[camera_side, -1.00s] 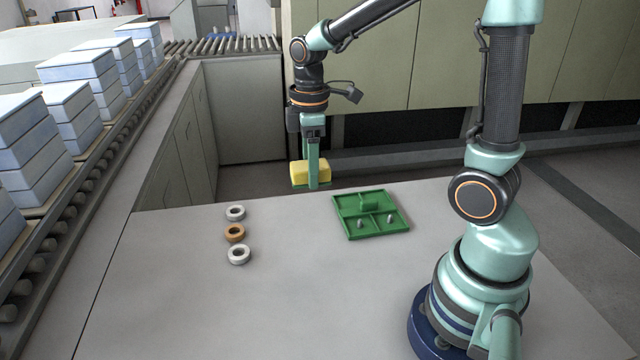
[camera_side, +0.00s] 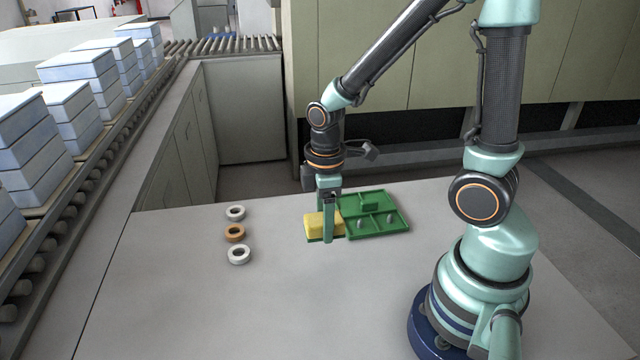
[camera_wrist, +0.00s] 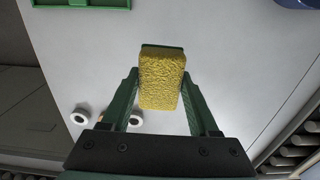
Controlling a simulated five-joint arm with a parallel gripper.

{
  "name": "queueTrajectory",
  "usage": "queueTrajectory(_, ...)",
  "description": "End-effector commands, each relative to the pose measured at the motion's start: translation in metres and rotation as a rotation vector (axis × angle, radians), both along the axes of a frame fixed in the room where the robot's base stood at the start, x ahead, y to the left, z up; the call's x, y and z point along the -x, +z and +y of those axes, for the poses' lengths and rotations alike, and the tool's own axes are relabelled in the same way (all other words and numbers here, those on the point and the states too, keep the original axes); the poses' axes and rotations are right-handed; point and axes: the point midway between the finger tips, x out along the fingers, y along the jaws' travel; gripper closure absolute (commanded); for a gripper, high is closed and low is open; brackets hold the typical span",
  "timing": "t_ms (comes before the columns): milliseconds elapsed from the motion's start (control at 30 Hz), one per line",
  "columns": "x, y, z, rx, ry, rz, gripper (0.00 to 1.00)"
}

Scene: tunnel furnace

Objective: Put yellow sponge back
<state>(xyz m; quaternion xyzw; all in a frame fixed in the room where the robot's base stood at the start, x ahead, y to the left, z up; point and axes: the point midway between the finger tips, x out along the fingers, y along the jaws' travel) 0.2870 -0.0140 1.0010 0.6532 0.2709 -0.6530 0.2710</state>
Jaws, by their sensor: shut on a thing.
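The yellow sponge (camera_side: 321,225) with a dark green underside is between the fingers of my gripper (camera_side: 328,226), which is shut on it. In the side view it is low, just left of the green tray (camera_side: 372,236); I cannot tell whether it touches the table. In the wrist view the sponge (camera_wrist: 161,80) sits between the two green fingers of my gripper (camera_wrist: 164,98). The tray's edge (camera_wrist: 82,4) shows at the top left there. The tray has several compartments, with a green block and two small grey pieces in it.
Three rings stand in a row on the table left of the sponge: a white one (camera_side: 236,207), an orange one (camera_side: 226,234) and another white one (camera_side: 230,256). The grey table (camera_side: 250,310) is clear at the front. A roller conveyor with stacked blue-white blocks runs along the left.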

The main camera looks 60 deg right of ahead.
Motion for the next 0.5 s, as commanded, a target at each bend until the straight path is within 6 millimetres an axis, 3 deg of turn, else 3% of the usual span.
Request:
queueTrajectory(200,0.001,-0.038,0.0,-0.001,0.0,0.005,0.91)
queueTrajectory(500,0.001,-0.057,0.0,0.0,0.0,0.003,0.91)
